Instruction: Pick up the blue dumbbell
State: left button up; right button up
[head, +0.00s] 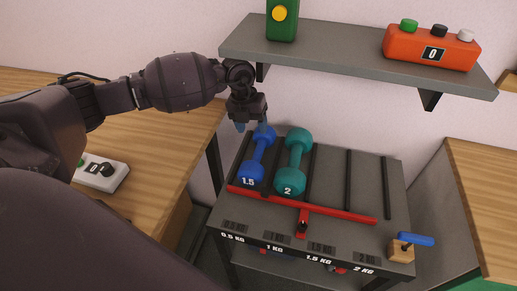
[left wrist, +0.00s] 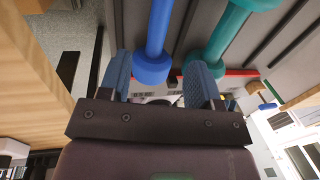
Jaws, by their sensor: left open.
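The blue dumbbell (head: 258,158), marked 1.5, lies lengthwise on the grey rack, with its near head against the red bar. My left gripper (head: 253,126) is above its far end, pointing down, fingers open and empty. In the left wrist view the blue dumbbell (left wrist: 158,40) shows beyond and between the two blue fingertips (left wrist: 158,82); I cannot tell whether they touch it. A teal dumbbell (head: 295,160), marked 2, lies just to its right, and it also shows in the left wrist view (left wrist: 225,38). My right gripper is not in view.
The rack (head: 345,225) has weight labels along its front, and its right slots are empty. A shelf (head: 350,62) above it holds a green box (head: 282,22) and an orange counter (head: 432,48). A wooden table (head: 160,165) with a white button box (head: 101,172) stands left.

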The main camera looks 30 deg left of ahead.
aim_at(258, 150)
pick_arm(q)
jog(key=f, duration=0.3)
jog(key=d+f+b, duration=0.1)
jog(key=f, duration=0.2)
jog(key=d+f, duration=0.1)
jog(key=f, duration=0.3)
jog(key=shift+b, duration=0.4)
jog(key=shift+r, duration=0.1)
grip_shut()
dwell(0.8)
jog(key=shift+w+r, duration=0.1)
